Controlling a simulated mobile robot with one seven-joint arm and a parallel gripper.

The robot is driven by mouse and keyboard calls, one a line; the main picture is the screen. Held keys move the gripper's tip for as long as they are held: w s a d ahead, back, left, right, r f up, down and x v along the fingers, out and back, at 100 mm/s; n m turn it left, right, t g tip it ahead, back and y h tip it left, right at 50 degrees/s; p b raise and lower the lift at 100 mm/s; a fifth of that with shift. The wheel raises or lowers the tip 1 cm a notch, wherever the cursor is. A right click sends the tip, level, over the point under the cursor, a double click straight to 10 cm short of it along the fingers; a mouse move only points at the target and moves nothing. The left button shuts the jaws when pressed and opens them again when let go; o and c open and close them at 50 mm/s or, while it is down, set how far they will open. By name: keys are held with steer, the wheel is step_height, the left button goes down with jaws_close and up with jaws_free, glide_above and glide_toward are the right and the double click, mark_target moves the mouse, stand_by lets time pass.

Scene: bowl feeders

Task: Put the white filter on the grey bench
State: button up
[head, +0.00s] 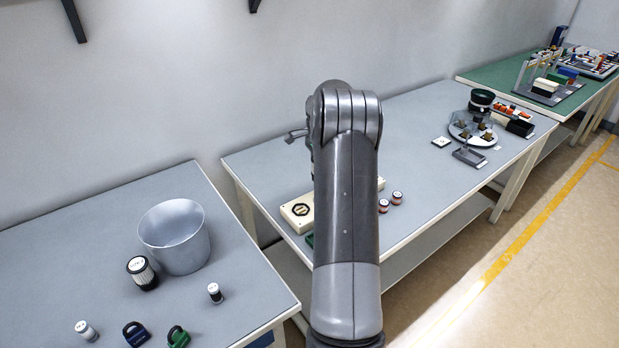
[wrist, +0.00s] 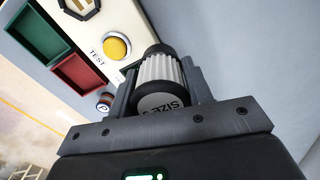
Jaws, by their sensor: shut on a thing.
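My gripper (wrist: 157,76) is shut on a white pleated filter (wrist: 162,70) with black end caps in the wrist view. The near cap has a white label reading "SIZE" and a partly hidden mark. The held filter is over or beside a cream test panel; the height gap cannot be told. In the head view my arm hides the gripper and held filter. Grey bench tops show there on the left (head: 75,240) and in the middle (head: 430,205). Another white filter with black caps (head: 142,273) stands on the left bench.
A grey bucket (head: 175,238) and small parts occupy the left bench. A bowl feeder (head: 472,128) stands on the middle bench's far end.

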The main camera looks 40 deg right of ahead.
steer(key=w+f, duration=0.1)
steer(key=w+a+f, duration=0.1)
steer(key=w, duration=0.1)
steer(key=w+a+f, duration=0.1)
steer(key=shift+w+a, duration=0.15)
steer(key=shift+a, duration=0.1)
steer(key=shift+f, duration=2.05)
steer(key=o, duration=0.7)
steer(key=shift+f, duration=0.15)
